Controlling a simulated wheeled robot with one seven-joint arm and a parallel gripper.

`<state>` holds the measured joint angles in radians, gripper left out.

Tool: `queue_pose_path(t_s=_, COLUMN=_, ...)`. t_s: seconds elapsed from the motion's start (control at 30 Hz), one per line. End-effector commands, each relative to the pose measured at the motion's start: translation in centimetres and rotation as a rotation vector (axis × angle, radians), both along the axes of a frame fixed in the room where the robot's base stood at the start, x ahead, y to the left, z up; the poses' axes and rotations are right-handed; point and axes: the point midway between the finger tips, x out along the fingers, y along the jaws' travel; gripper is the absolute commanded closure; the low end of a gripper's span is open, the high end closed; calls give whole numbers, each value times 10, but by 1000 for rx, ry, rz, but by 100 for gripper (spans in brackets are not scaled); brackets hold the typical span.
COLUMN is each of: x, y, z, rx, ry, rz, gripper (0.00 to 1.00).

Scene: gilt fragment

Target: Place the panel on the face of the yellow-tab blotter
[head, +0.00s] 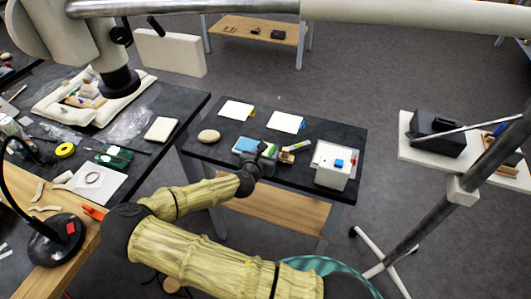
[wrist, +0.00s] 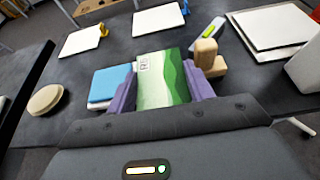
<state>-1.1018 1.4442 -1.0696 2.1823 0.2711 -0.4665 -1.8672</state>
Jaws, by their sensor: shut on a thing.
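The panel (wrist: 158,85), with a painted green landscape and small dark marks in one corner, is between the purple pads of my gripper (wrist: 163,92). My gripper (head: 264,158) is shut on it, above the near-middle part of the dark table. Two flat white blotters lie beyond it: the left one (wrist: 80,41) and the right one (wrist: 158,20). They also show in the head view, left (head: 236,109) and right (head: 284,122).
A blue-topped block (wrist: 108,84) stands left of my gripper, with a round beige disc (wrist: 45,99) further left. Wooden blocks (wrist: 208,57) and a light marker-like item (wrist: 207,36) are to the right. A white box (head: 332,165) stands at the table's right end.

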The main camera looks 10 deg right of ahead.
Motion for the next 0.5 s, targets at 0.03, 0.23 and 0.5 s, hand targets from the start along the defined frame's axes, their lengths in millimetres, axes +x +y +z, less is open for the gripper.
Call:
queue_pose_path(t_s=0.03, x=0, y=0, z=0, rx=0, ry=0, rz=1, gripper=74)
queue_pose_path(t_s=0.23, x=0, y=0, z=-2, rx=0, ry=0, rz=0, gripper=74)
queue_pose_path(t_s=0.5, x=0, y=0, z=-8, rx=0, ry=0, rz=0, gripper=74)
